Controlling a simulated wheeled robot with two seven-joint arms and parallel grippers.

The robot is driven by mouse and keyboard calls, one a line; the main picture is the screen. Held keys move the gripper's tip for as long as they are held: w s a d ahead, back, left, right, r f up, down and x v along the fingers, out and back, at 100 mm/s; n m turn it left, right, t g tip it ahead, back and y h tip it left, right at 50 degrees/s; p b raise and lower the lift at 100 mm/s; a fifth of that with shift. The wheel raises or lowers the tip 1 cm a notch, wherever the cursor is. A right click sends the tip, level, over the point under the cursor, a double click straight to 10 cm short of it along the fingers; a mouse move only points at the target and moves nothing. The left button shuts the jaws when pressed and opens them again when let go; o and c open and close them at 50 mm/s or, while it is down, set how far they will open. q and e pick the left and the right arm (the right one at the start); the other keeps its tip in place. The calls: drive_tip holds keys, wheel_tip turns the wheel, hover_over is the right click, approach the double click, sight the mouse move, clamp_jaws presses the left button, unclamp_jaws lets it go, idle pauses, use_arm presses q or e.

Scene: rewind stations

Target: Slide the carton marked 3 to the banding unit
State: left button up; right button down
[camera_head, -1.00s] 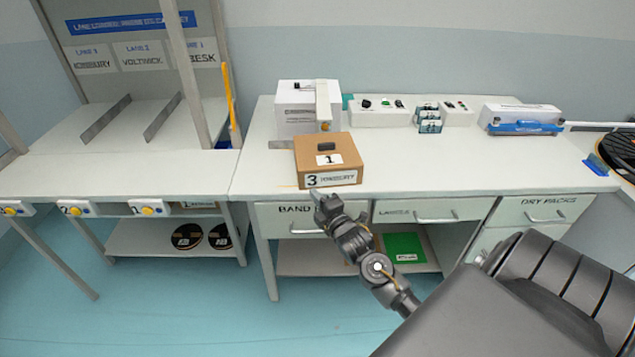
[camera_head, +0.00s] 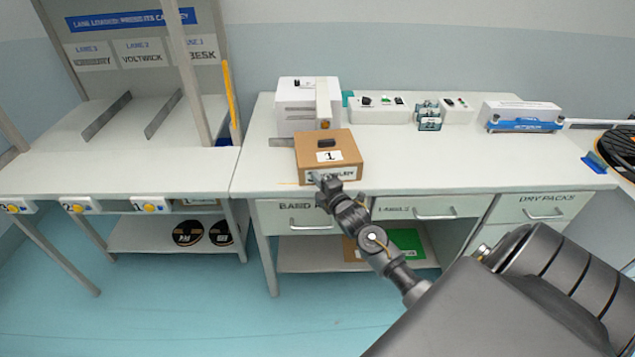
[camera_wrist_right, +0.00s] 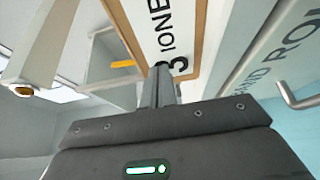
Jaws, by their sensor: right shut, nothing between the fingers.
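The brown carton (camera_head: 312,148) sits on the right bench near its front edge. Its top label reads 1; its front label carries a 3, partly covered by my gripper in the head view. The front label (camera_wrist_right: 170,35) shows close up in the wrist view. The banding unit (camera_head: 295,108), a white box with a pale arch, stands just behind the carton. My right gripper (camera_head: 320,179) is shut and empty, its tips at the carton's front face near the 3; they look touching or nearly so. In the wrist view its closed fingers (camera_wrist_right: 163,85) point at the label. My left gripper is out of view.
Small devices and a blue-based white unit (camera_head: 523,115) stand along the back of the bench. Bare bench top (camera_head: 430,165) lies right of the carton. A lane rack with dividers (camera_head: 105,115) and a yellow upright (camera_head: 229,95) stand left. Drawers with handles (camera_head: 437,214) are below.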

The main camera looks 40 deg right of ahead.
drive_tip(key=shift+w+d, duration=0.35)
drive_tip(key=shift+d, duration=0.2)
drive_tip(key=shift+s+a+r+p, duration=0.15)
drive_tip(key=shift+s+a+p, duration=0.85)
drive_tip(key=shift+a, duration=0.25)
drive_tip(key=s+a+b, duration=0.2)
drive_tip(key=s, duration=0.8)
drive_tip(key=shift+a, duration=0.2)
drive_tip(key=shift+s, duration=0.1)
